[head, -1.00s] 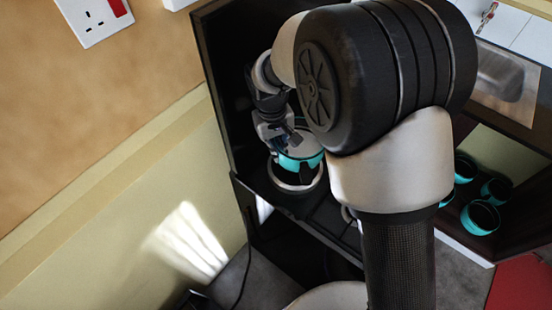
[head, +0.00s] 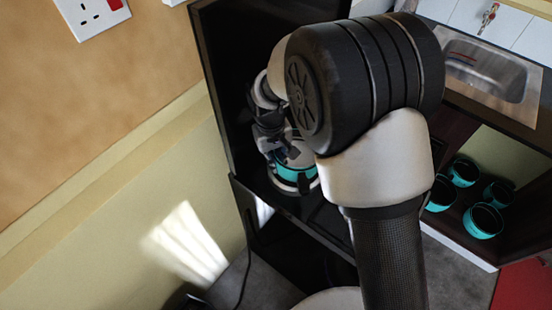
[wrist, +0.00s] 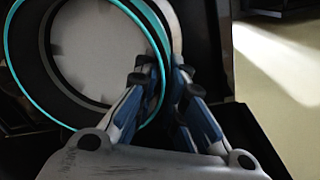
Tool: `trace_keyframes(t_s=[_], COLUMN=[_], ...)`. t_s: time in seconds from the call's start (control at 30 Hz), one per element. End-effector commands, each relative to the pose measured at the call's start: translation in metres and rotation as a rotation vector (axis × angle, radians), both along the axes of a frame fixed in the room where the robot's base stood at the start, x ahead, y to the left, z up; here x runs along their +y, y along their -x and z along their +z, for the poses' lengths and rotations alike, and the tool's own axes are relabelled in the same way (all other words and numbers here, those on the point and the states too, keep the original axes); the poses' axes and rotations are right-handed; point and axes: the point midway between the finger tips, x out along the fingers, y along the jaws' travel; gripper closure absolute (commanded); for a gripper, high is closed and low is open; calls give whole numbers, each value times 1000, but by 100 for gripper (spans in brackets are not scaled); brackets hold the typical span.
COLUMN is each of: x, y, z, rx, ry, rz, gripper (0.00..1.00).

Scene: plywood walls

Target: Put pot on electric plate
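The pot (head: 295,173) is a round teal vessel with a pale inside, in the dark corner at the middle left of the head view. It is low over the round electric plate (head: 297,190), whose pale rim shows beneath it; I cannot tell whether they fully touch. My gripper (head: 279,150) is at the pot's left side. In the wrist view, my gripper (wrist: 171,60) has one finger inside and one outside the wall of the pot (wrist: 85,45). The fingertips converge on the wall and appear shut on it.
Several teal pots (head: 482,220) stand in the open shelf at the right. A sink (head: 487,70) is above them. A dark panel (head: 222,90) rises close beside my gripper, and a wall socket (head: 92,14) is at the upper left.

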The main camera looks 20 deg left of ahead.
Motion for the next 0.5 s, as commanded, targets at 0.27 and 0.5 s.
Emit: trace_keyframes(t_s=[0.27,0.5], x=[0,0], y=[0,0], z=[0,3], rx=[0,0], ry=[0,0], rz=[0,0], gripper=[75,75])
